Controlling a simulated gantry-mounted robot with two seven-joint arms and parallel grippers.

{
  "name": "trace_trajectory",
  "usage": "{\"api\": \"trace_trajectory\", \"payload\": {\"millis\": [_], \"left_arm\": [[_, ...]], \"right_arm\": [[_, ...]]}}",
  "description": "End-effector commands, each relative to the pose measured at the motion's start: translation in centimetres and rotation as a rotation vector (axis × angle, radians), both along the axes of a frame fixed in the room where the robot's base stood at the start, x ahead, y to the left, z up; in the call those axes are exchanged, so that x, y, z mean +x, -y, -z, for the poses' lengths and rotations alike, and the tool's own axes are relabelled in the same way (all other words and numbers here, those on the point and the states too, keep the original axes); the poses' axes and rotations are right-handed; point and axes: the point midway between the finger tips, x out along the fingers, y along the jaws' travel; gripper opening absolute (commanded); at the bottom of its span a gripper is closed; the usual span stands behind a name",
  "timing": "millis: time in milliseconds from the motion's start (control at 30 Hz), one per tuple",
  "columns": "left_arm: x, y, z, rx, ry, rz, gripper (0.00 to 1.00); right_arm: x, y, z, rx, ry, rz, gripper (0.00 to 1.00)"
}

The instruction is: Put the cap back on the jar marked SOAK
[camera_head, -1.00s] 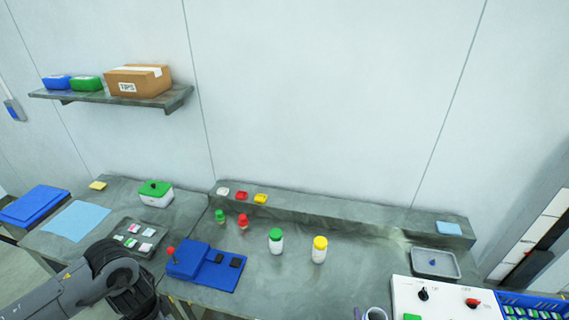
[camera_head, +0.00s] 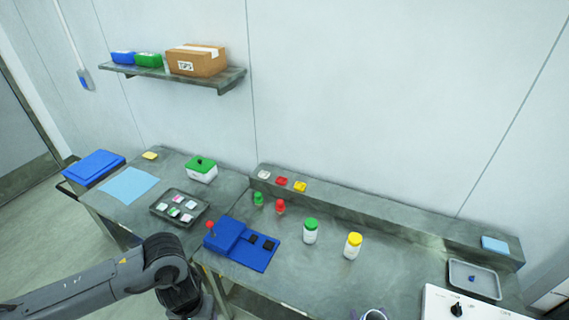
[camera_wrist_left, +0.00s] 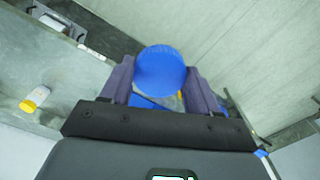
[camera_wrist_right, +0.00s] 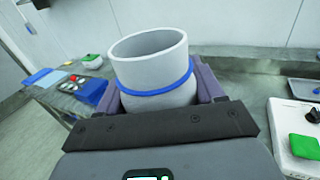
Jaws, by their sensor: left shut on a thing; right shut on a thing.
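My left gripper (camera_wrist_left: 160,90) is shut on a round blue cap (camera_wrist_left: 160,68), held between its two fingers in the left wrist view. My right gripper (camera_wrist_right: 158,100) is shut on an open, uncapped pale jar (camera_wrist_right: 150,72) with a blue ring around its neck. The jar is roughly upright, and its mouth faces up. No SOAK marking shows on its visible side. The jar's rim (camera_head: 374,314) also shows at the bottom edge of the head view, with a bit of the right gripper beside it. The left gripper's fingers are hidden or out of the head view.
A green-capped jar (camera_head: 310,232) and a yellow-capped jar (camera_head: 353,246) stand on the bench. A blue device (camera_head: 240,243), small red and green bottles, and a grey tray (camera_head: 180,208) are left of them. A control box (camera_head: 470,304) stands at the right.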

Motion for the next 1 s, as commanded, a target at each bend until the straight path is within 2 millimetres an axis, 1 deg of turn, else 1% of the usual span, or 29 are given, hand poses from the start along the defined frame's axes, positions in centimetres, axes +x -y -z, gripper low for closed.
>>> {"api": "trace_trajectory", "payload": {"millis": [400,567,667,767,1000], "left_arm": [[0.0,0.0,0.0,0.000,0.000,0.001,0.32],[0.0,0.0,0.0,0.000,0.000,0.001,0.32],[0.0,0.0,0.0,0.000,0.000,0.001,0.32],[0.0,0.0,0.0,0.000,0.000,0.001,0.32],[0.0,0.0,0.0,0.000,0.000,0.001,0.32]], "right_arm": [[0.0,-0.1,-0.1,0.000,0.001,-0.003,0.12],[0.1,-0.9,-0.7,0.000,0.003,-0.042,0.12],[0.2,-2.1,-1.6,-0.001,0.004,-0.097,0.12],[0.4,-3.8,-2.9,-0.001,0.005,-0.175,0.12],[0.8,-8.8,-6.3,-0.003,0.006,-0.402,0.12]]}}
